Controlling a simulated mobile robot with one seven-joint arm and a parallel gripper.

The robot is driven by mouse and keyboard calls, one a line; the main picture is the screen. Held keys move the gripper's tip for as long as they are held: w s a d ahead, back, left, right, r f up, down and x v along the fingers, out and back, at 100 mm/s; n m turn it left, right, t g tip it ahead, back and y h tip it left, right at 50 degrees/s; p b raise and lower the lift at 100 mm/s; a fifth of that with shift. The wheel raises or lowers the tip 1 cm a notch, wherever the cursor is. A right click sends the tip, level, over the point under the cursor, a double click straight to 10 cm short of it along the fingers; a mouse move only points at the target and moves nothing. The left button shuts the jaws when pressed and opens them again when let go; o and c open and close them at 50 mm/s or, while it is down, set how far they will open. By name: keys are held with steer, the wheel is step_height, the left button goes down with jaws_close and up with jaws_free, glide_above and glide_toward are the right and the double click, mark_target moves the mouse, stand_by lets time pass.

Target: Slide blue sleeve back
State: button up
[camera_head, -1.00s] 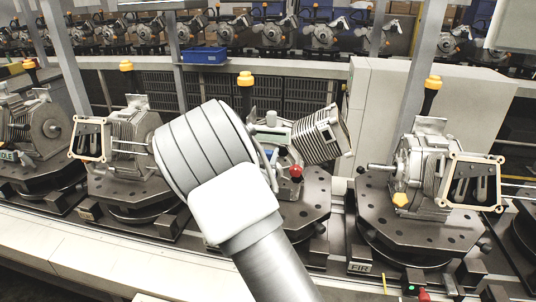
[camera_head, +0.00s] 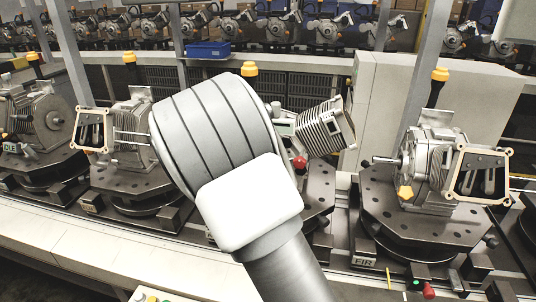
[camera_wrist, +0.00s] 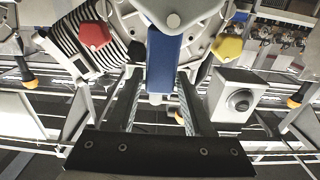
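The blue sleeve (camera_wrist: 165,62) stands upright in the middle of the wrist view, in front of a round grey metal housing (camera_wrist: 195,43). My gripper (camera_wrist: 159,75) reaches up from the bottom of that view, its two fingers apart, one on each side of the sleeve's lower part. A gap shows on the left; the right finger is very near the sleeve, and I cannot tell whether it touches. In the head view my arm hides the gripper and the sleeve at the middle station, where a finned grey cylinder (camera_head: 318,126) and a red knob (camera_head: 300,162) show.
A red cap (camera_wrist: 95,34) and a yellow cap (camera_wrist: 228,48) flank the sleeve. Neighbouring stations hold a right engine (camera_head: 430,165) and a left engine (camera_head: 130,130).

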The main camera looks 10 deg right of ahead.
steer(key=shift+o, duration=1)
steer(key=b+v, duration=0.1)
steer(key=v, duration=1.6)
steer(key=shift+s, duration=0.2)
steer(key=shift+a, duration=0.1)
